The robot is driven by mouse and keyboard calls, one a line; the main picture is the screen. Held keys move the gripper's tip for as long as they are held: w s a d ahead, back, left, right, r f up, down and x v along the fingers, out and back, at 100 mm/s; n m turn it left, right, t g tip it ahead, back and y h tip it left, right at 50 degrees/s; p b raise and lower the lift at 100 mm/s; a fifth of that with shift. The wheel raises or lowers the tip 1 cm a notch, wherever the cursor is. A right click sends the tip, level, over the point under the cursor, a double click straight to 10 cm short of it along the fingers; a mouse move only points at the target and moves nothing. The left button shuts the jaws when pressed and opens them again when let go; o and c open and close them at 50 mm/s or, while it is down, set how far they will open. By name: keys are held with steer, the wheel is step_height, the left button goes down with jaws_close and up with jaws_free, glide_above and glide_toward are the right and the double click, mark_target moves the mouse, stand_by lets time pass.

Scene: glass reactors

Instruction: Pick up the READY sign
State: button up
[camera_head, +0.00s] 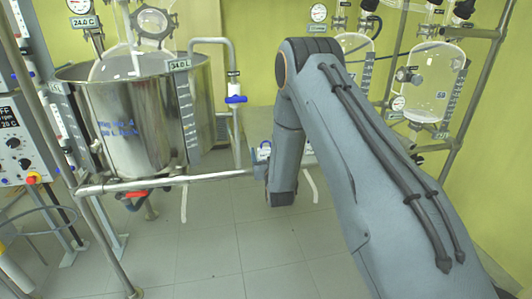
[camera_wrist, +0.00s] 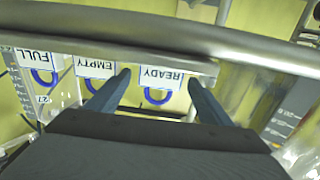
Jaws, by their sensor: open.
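The READY sign (camera_wrist: 161,77) is a white plate with dark lettering, upside down in the wrist view, with a blue ring (camera_wrist: 157,97) below it in the picture. My gripper (camera_wrist: 159,79) is open, its two fingers on either side of the READY sign in the picture. Whether they touch it I cannot tell. In the head view my arm hides the fingers; a small white and blue piece (camera_head: 263,150) shows beside my wrist, too small to read.
Two similar signs, EMPTY (camera_wrist: 96,67) and FULL (camera_wrist: 33,60), hang left of READY in the wrist view. A metal rail (camera_wrist: 120,52) crosses close to the signs. In the head view a steel vessel (camera_head: 140,125) stands left, a glass reactor (camera_head: 437,85) right. The floor (camera_head: 240,250) in front is clear.

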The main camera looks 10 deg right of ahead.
steer(key=shift+w, duration=0.95)
steer(key=c, duration=1.1)
steer(key=shift+r, duration=0.1)
